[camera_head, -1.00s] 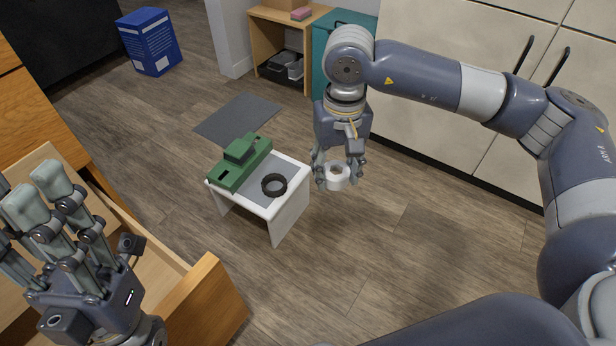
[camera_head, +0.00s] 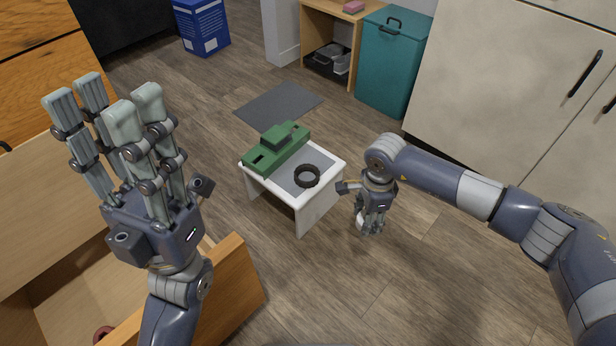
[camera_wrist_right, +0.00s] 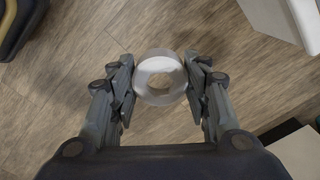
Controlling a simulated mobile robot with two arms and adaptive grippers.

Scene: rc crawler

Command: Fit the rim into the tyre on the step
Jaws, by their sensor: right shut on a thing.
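The black tyre (camera_head: 307,184) lies flat on the grey top of the white step (camera_head: 318,212). The white ring-shaped rim (camera_wrist_right: 160,98) is gripped between the fingers of my right gripper (camera_wrist_right: 158,80). In the head view, my right gripper (camera_head: 372,226) points down over the floor, right of the step and apart from it. The rim is mostly hidden there, with a white bit showing at the fingers. My left gripper (camera_head: 105,105) is open and empty, fingers up, at the left above the drawer.
A green block-shaped thing (camera_head: 262,156) sits on the step behind the tyre. An open wooden drawer (camera_head: 245,290) is at the lower left, with a small red thing (camera_head: 103,333) inside. A grey mat (camera_head: 278,104) and a teal bin (camera_head: 390,65) are behind. Floor around the step is clear.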

